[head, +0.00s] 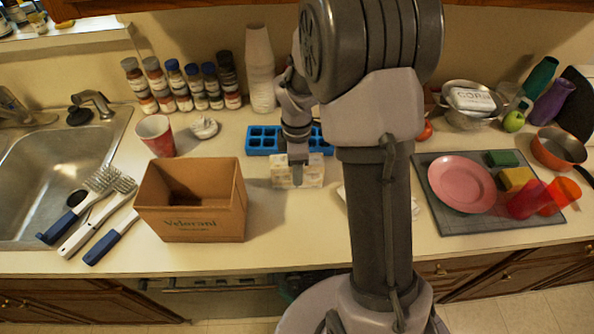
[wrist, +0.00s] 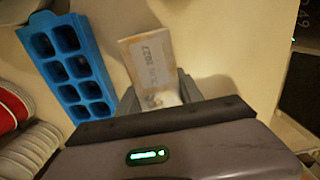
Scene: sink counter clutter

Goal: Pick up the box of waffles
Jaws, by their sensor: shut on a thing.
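A small cream box (head: 283,172), which seems to be the box of waffles, is at the middle of the counter, just in front of the blue tray. My gripper (head: 297,178) points down over it with its fingers at the box. In the wrist view the box (wrist: 150,62) shows a pale end with printed date-like text. My gripper (wrist: 160,94) is shut on it there, one finger on each side. I cannot tell whether the box touches the counter.
The blue tray (head: 262,140) stands close behind the box. An open cardboard box (head: 190,222) is to the left, near brushes (head: 100,205) and the sink (head: 50,160). A grey mat (head: 450,220) with a pink plate (head: 461,184) lies right. Bottles and stacked cups (head: 260,65) line the back.

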